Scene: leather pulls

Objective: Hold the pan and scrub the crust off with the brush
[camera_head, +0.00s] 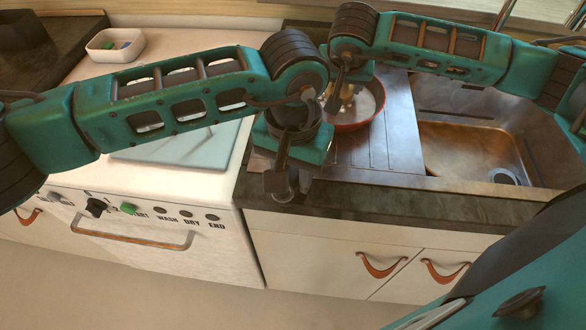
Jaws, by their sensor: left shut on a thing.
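The pan (380,95), with a red outer rim and a pale inside, sits on the ribbed metal drainboard left of the sink. Pale matter shows inside it. My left gripper (284,182) is at the counter's front edge, left of and nearer than the pan. It is shut, apparently on the pan's handle, which my gripper and arm mostly hide. My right gripper (342,90) is over the left part of the pan, its fingers partly hidden. A tan piece, perhaps the brush (348,99), shows below it; the grip is unclear.
The sink basin (470,150) lies open to the right of the drainboard. A white machine (150,235) with knobs and a copper bar handle stands at left. A white tub (115,46) with small coloured items is at the back left. Cabinet doors with orange handles are below the counter.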

